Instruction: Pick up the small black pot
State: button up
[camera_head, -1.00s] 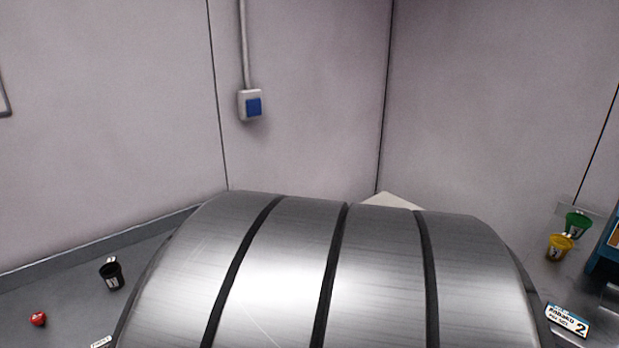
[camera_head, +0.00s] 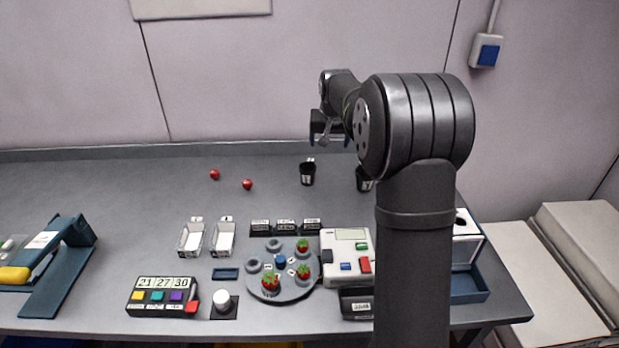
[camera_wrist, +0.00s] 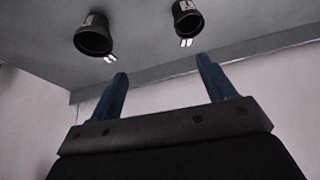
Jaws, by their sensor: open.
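Two black pots with white labels stand on the bench near the back wall. In the head view, one black pot (camera_head: 307,175) is fully visible and the other black pot (camera_head: 363,182) is partly hidden behind my arm. The wrist view is upside down and shows a left pot (camera_wrist: 94,38) and a right pot (camera_wrist: 187,20), which looks slightly smaller. I cannot tell which is the small one. My gripper (camera_head: 329,138) is open and empty, raised above the bench near the pots. Its blue fingers (camera_wrist: 162,68) are apart and touch neither pot.
Two red berries (camera_head: 247,184) lie left of the pots. In front are a round tray (camera_head: 262,291) with strawberries, clear boxes (camera_head: 191,239), a white device (camera_head: 347,250) and a button panel (camera_head: 160,300). The back left of the bench is mostly clear.

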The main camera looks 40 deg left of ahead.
jog(key=n, duration=0.1)
send_near(310, 173)
jog(key=w+a+f, duration=0.2)
jog(key=f, duration=0.1)
jog(key=w+a+f, duration=0.1)
jog(key=f, duration=0.1)
jog(key=shift+w+a+f, duration=0.15)
jog(key=shift+w+f, duration=0.05)
jog(key=shift+f, duration=0.05)
jog(key=shift+s+a+x, duration=0.15)
jog(key=shift+x, duration=1.35)
jog(key=shift+s+a+x, duration=0.1)
jog(key=shift+x, duration=1.35)
jog(key=c, duration=1.1)
